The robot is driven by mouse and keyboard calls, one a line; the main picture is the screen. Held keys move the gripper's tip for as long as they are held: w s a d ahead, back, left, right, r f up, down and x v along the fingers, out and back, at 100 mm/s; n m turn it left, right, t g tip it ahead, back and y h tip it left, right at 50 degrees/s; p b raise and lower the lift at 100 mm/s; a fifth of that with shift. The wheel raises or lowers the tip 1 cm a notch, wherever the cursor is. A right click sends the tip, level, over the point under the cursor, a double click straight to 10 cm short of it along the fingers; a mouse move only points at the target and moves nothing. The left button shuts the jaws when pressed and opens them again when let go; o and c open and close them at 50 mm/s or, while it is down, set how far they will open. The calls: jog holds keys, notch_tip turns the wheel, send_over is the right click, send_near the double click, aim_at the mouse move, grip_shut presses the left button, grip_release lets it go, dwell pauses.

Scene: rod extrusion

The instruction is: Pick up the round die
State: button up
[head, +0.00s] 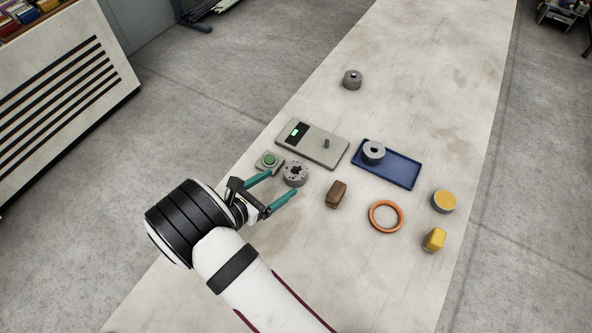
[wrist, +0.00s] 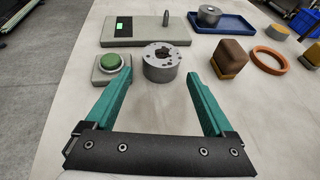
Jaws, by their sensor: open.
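A round grey metal die (head: 289,181) with a shaped hole and small holes in its top stands on the bench just ahead of my gripper (head: 282,183). In the wrist view the die (wrist: 160,73) stands upright, centred between the two teal fingertips (wrist: 158,76) and at or slightly beyond them. The fingers are open and empty, with a gap on each side of the die. Two other grey round pieces show: one (head: 352,85) alone at the far end, and one (head: 374,158) with a plain hole on the blue tray (head: 402,171).
A green button box (head: 268,161) stands close by the left finger. A flat grey device (head: 316,150) with a small screen and a peg lies behind the die. A brown block (head: 336,194), orange ring (head: 372,217), yellow-topped tin (head: 443,201) and yellow block (head: 433,240) lie to the right.

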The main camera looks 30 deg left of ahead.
aim_at(289, 176)
jog(key=x, duration=0.5)
jog(key=shift+w+d+r, duration=0.1)
jog(key=shift+w+d, duration=0.05)
jog(key=shift+w, duration=0.25)
grip_shut()
